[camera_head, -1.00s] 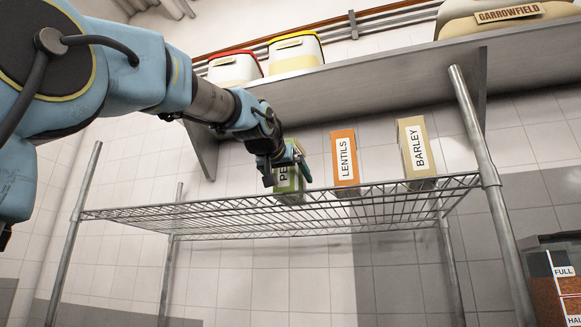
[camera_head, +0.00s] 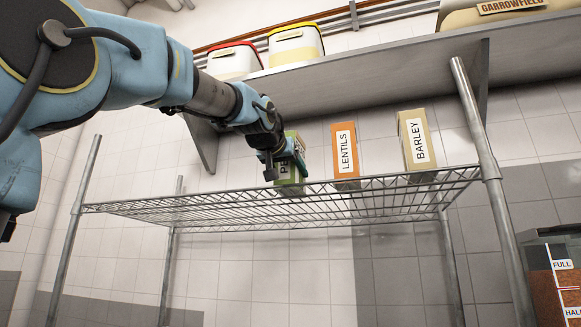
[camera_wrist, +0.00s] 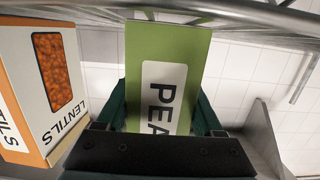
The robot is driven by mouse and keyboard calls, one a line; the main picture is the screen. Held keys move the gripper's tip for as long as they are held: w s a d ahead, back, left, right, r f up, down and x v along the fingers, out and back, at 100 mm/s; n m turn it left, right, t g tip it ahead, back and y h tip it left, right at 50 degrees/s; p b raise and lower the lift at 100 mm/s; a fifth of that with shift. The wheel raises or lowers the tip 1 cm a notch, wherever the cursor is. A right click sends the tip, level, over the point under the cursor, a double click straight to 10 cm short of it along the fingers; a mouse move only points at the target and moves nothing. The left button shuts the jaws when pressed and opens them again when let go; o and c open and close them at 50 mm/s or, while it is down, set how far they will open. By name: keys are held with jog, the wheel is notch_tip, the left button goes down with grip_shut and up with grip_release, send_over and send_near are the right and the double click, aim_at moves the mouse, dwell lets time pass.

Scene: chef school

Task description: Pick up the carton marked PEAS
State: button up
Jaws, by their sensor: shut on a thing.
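The green PEAS carton (camera_head: 284,171) is at the left of the row on the wire shelf, partly hidden by my gripper (camera_head: 284,158). My gripper is shut on it, with one finger on each side. In the wrist view the PEAS carton (camera_wrist: 168,60) fills the space between the dark green fingers of my gripper (camera_wrist: 160,112), its white label partly covered by the gripper body. In the head view its base is close to the wire shelf; I cannot tell whether they touch.
The wire shelf (camera_head: 240,212) also holds an orange LENTILS carton (camera_head: 346,152) close to the right and a BARLEY carton (camera_head: 416,141) further right. A grey shelf (camera_head: 370,84) with bins overhangs them. Metal posts (camera_head: 478,120) stand at the corners.

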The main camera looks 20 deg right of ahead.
grip_shut()
jog(key=shift+r, duration=0.2)
